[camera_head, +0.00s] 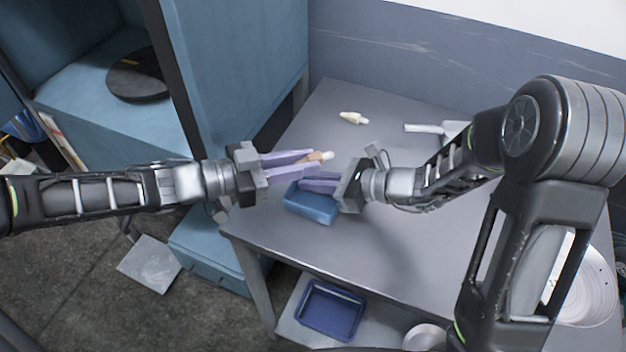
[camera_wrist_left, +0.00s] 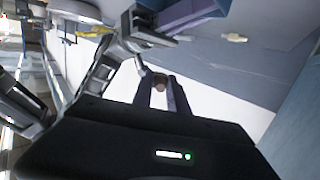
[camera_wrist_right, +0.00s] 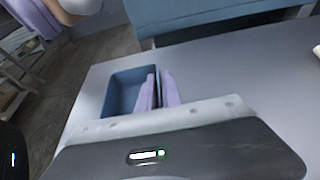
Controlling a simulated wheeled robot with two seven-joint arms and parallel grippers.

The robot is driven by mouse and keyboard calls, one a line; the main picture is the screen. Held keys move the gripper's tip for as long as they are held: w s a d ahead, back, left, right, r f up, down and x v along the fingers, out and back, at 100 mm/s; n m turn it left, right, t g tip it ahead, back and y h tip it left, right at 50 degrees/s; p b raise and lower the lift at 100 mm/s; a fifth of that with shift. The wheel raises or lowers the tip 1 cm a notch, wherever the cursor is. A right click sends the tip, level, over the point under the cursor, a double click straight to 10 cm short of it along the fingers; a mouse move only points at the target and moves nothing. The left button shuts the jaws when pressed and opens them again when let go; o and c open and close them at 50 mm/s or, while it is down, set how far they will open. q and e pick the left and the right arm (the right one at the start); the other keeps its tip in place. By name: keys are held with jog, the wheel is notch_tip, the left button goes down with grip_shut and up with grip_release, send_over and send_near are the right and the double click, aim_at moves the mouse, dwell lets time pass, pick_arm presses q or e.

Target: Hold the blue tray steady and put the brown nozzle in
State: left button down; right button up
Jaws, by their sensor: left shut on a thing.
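The brown nozzle (camera_head: 314,157), with a pale tip, is between the fingers of my left gripper (camera_head: 306,164). The gripper is shut on it and holds it above the table near the blue tray. The nozzle also shows large at the top left of the right wrist view (camera_wrist_right: 52,12), and its brown end shows between the fingers in the left wrist view (camera_wrist_left: 160,78). The blue tray (camera_head: 311,208) stands on the grey table. My right gripper (camera_wrist_right: 160,90) has its fingers at the tray's right wall, one on each side. Their grip on the wall is unclear.
A cream nozzle (camera_head: 353,118) lies at the back of the table (camera_head: 400,240). A white-handled object (camera_head: 424,128) lies behind my right arm. A blue cabinet (camera_head: 238,85) stands at the left. A dark blue bin (camera_head: 331,311) is on the lower shelf. The table's front is clear.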

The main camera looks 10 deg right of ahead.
grip_shut()
dwell(1.0)
